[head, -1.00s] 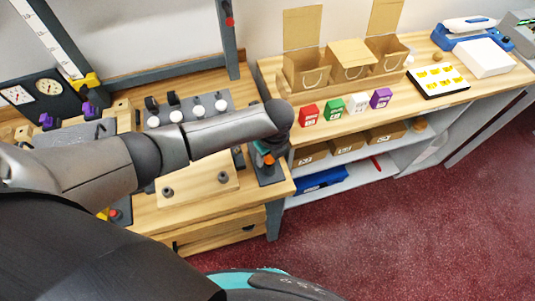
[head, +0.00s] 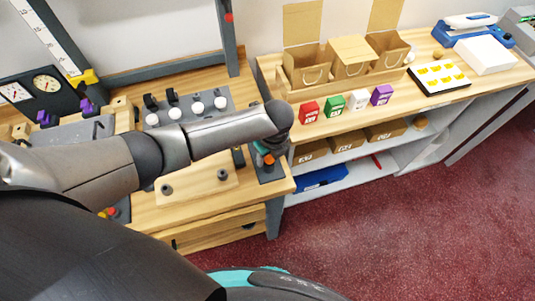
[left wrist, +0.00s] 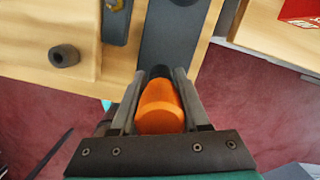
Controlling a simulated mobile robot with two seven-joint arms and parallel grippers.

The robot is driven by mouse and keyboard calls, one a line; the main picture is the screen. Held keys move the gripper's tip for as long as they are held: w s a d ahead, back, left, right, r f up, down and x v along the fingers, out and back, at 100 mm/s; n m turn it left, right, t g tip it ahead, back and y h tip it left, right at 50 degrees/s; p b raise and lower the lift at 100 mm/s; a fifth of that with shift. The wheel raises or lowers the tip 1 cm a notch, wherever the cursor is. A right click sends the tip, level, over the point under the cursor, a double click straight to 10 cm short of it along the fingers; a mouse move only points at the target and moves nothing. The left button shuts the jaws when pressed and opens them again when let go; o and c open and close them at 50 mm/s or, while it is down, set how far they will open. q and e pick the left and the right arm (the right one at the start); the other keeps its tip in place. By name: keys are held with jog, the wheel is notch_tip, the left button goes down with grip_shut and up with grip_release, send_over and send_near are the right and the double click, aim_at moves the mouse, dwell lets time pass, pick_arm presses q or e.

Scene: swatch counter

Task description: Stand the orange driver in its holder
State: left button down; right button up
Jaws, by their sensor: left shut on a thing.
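The orange driver (left wrist: 160,108) is between the two fingers of my left gripper (left wrist: 158,90) in the left wrist view, its dark end pointing away from the palm. In the head view a bit of the driver's orange (head: 266,157) shows beneath my left wrist, at the workbench's right end. A dark grey plate (left wrist: 178,30) lies just beyond the driver in the left wrist view; it also shows in the head view (head: 270,175). It may be the holder, but no socket is clear. Whether the driver touches it cannot be told. My right gripper is out of view.
A wooden block with dark round knobs (head: 195,187) lies left of the plate. A grey board with white knobs (head: 178,113) is behind my arm. Red, green, white and purple boxes stand on the right counter (head: 440,98). Red floor lies beyond the bench edge.

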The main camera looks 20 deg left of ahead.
pick_arm(q)
jog(key=shift+r+p, duration=0.1)
jog(key=shift+p, duration=0.2)
dwell(0.4)
grip_release()
dwell(0.4)
notch_tip(320, 180, up, 6)
jog(key=p, duration=0.6)
jog(key=shift+p, duration=0.35)
dwell(0.7)
